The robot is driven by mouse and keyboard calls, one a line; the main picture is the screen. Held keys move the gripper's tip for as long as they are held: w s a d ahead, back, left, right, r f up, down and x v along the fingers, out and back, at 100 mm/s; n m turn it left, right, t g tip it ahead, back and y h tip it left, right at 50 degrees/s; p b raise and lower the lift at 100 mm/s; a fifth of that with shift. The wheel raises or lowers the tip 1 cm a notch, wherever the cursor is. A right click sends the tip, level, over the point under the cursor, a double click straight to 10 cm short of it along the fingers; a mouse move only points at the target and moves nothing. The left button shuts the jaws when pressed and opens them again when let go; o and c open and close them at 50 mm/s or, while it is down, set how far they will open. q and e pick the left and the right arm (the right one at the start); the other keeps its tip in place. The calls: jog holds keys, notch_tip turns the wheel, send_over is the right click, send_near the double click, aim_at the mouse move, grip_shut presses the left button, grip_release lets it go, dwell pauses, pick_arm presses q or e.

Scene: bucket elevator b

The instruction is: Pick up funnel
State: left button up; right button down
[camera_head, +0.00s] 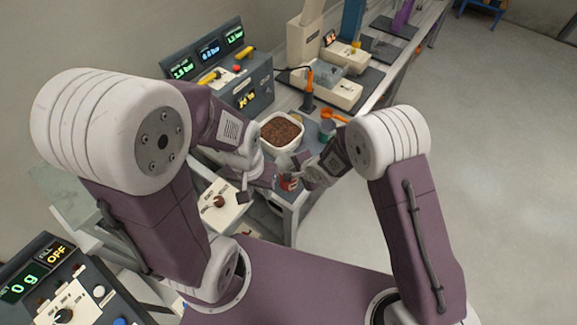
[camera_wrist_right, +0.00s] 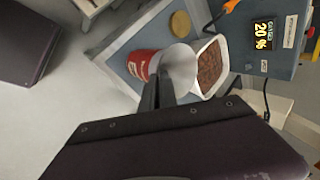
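The funnel (camera_wrist_right: 180,66) is a pale white cone in the right wrist view, beside a red can (camera_wrist_right: 140,66) and in front of a white tub. The dark fingers of my right gripper (camera_wrist_right: 157,75) reach up to the funnel's left edge and overlap it. The fingers look close together; whether they grip its wall is unclear.
A white tub of brown granules (camera_head: 281,131) stands on the bench behind the grippers. Right of it are a green cup (camera_head: 327,129) and an orange scoop (camera_head: 334,115). A control box with displays (camera_head: 243,88) stands at the left. The floor at the right is clear.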

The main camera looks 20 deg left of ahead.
jog(key=shift+r, duration=0.1)
dwell(0.5)
notch_tip(320, 180, up, 18)
jog(key=p, duration=1.4)
jog(key=shift+r, duration=0.2)
jog(key=shift+f, duration=0.1)
